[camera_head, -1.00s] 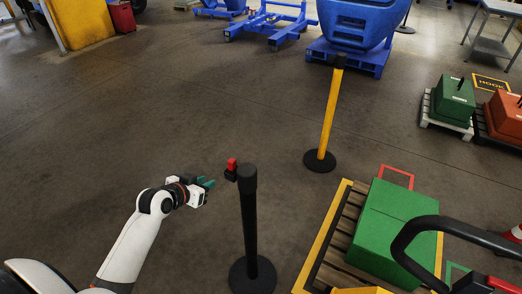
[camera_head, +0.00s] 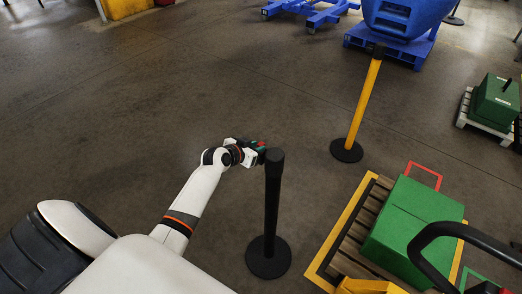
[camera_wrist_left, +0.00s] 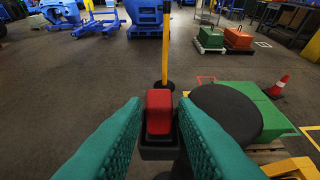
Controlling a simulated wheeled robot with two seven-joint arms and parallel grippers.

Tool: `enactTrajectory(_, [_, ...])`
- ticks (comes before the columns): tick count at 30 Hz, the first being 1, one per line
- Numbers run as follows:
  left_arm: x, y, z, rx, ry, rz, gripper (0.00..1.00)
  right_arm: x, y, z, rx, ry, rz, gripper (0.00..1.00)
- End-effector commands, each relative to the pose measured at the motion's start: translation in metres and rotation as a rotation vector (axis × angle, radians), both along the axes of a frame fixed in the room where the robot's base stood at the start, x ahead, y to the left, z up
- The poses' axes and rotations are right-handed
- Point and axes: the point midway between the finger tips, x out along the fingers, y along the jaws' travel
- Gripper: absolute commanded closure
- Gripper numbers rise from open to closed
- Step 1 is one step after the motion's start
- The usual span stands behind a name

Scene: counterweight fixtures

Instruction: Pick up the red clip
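The red clip (camera_wrist_left: 159,112) sits in a black holder (camera_wrist_left: 157,148) at the side of the black post's top (camera_wrist_left: 228,112). In the left wrist view it stands between the two green fingers of my left gripper (camera_wrist_left: 160,104). The fingers are apart, with a narrow gap visible on each side of the clip. In the head view my left gripper (camera_head: 258,147) is beside the top of the black post (camera_head: 274,200), and only a little of the clip (camera_head: 263,143) shows there. My right gripper is not in view.
A yellow post (camera_head: 362,105) stands beyond. At right, a green block (camera_head: 410,220) lies on a pallet with a yellow border, near a black curved handle (camera_head: 440,232). A blue bin (camera_head: 405,15) stands at the back. The floor at left is clear.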

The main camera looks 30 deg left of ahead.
Motion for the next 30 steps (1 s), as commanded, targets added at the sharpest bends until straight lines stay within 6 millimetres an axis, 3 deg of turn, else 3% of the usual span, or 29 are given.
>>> enactTrajectory(5, [0.016, -0.001, -0.008, -0.001, 0.0, 0.0, 0.75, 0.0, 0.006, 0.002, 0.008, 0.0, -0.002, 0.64])
enactTrajectory(14, [0.018, -0.002, -0.01, 0.001, 0.0, 0.0, 0.75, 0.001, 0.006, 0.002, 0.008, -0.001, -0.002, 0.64])
enactTrajectory(19, [0.018, -0.001, -0.01, 0.0, 0.0, 0.0, 1.0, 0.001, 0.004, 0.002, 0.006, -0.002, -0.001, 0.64])
enactTrajectory(26, [0.018, -0.001, -0.009, 0.0, -0.001, 0.0, 1.0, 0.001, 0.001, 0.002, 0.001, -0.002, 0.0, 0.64])
enactTrajectory(30, [0.019, -0.001, 0.002, 0.002, -0.005, -0.001, 1.0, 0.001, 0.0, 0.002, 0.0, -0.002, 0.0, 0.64])
